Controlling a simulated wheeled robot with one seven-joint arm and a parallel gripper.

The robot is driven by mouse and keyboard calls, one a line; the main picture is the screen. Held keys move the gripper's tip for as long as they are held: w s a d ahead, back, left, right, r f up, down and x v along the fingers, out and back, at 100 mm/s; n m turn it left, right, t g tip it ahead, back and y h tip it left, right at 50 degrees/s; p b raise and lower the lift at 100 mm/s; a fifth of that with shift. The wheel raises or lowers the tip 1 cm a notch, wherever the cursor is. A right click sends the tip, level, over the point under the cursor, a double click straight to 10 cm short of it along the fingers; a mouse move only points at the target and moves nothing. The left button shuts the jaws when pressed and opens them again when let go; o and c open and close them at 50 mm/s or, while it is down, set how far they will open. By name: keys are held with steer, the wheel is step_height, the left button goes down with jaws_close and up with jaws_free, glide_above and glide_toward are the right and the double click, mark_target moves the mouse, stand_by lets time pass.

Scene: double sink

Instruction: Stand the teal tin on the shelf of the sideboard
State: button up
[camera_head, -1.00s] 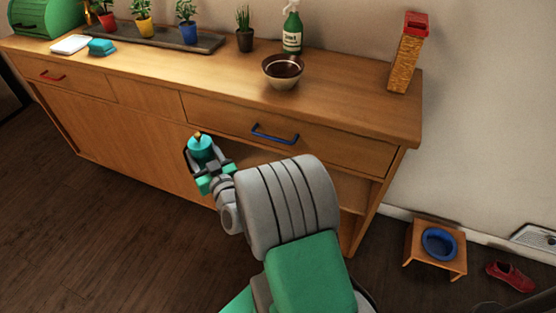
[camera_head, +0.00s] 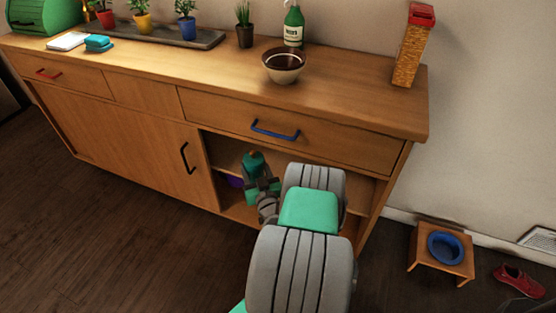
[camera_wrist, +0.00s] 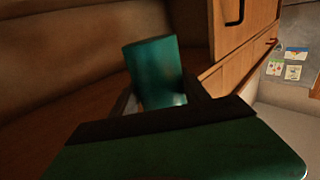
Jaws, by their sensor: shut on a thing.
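The teal tin (camera_head: 252,162) is a small cylinder held in my gripper (camera_head: 258,182), inside the open bay of the wooden sideboard (camera_head: 150,160). In the wrist view the tin (camera_wrist: 155,68) stands up between the fingers, tilted in the picture, and my gripper (camera_wrist: 160,103) is shut on it. The shelf (camera_head: 230,159) of the bay runs at about the tin's height. I cannot tell whether the tin touches the shelf. My arm hides much of the bay's right half.
A purple thing (camera_head: 235,181) sits in the bay below the shelf, left of my gripper. A drawer with a blue handle (camera_head: 275,130) overhangs the bay. A door with a black handle (camera_head: 185,158) bounds it on the left. A bowl (camera_head: 284,66) stands on top.

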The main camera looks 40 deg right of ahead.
steer(key=s+d+f+m+g+h+b, duration=0.25)
steer(key=d+b, duration=0.45)
steer(key=d, duration=0.4)
steer(key=s+d+f+m+g+h+b, duration=0.1)
steer(key=s+d+f+h+b, duration=0.15)
steer(key=d+b, duration=0.65)
steer(key=f+b, duration=0.1)
steer(key=f, duration=0.2)
steer(key=f+b, duration=0.1)
steer(key=f, duration=0.1)
steer(key=d+f+b, duration=0.1)
steer(key=f, duration=0.2)
steer(key=shift+s+f, duration=0.25)
steer(key=shift+f, duration=0.1)
steer(key=o, duration=1.4)
steer(key=shift+o, duration=0.2)
